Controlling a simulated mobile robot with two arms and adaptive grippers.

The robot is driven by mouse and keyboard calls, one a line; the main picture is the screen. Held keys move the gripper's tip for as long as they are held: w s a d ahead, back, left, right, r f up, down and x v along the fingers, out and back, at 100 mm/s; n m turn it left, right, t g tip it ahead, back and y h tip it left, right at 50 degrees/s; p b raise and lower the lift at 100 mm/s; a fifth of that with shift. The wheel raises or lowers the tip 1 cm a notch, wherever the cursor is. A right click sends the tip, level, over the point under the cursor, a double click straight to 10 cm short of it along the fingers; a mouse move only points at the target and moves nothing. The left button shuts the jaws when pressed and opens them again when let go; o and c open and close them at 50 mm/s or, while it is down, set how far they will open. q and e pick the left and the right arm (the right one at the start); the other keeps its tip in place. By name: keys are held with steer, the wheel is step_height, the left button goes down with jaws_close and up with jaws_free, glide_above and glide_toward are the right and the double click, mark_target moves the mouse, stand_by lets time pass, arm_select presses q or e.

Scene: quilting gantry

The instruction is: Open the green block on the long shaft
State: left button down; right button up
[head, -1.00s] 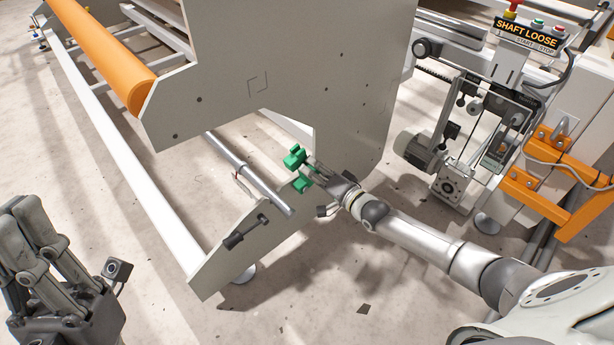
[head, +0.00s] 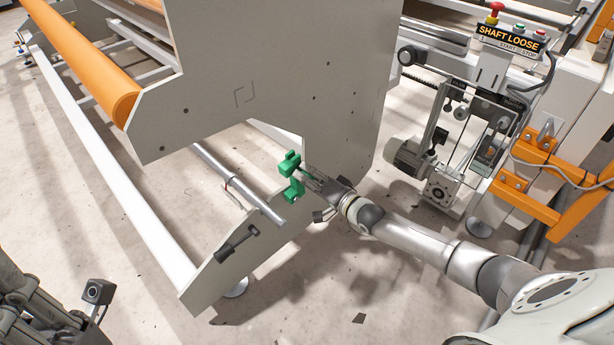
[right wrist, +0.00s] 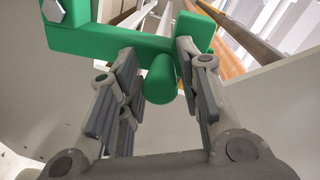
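The green block (head: 292,178) is at the notched end of the grey side plate, just beyond and above the near end of the long silver shaft (head: 240,182). My right gripper (head: 309,176) is at its right side. In the right wrist view the green block (right wrist: 115,40) fills the top, with a round green knob pointing at me. The right gripper's fingers (right wrist: 158,62) are spread on either side of the knob, with a gap visible at the left; contact at the right is unclear. My left gripper (head: 20,290) is cut off at the lower left.
The large grey side plate (head: 270,85) stands behind my right gripper. A black-handled clamp (head: 236,243) is on its lower arm. A machine with a "SHAFT LOOSE" sign (head: 510,37) and orange brackets (head: 550,205) stand at the right. The floor in front is open.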

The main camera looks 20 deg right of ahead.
steer(key=shift+o, duration=0.4)
steer(key=shift+a, duration=0.1)
steer(key=shift+s, duration=0.15)
steer(key=shift+s, duration=0.3)
steer(key=v, duration=1.1)
steer(key=shift+s, duration=0.1)
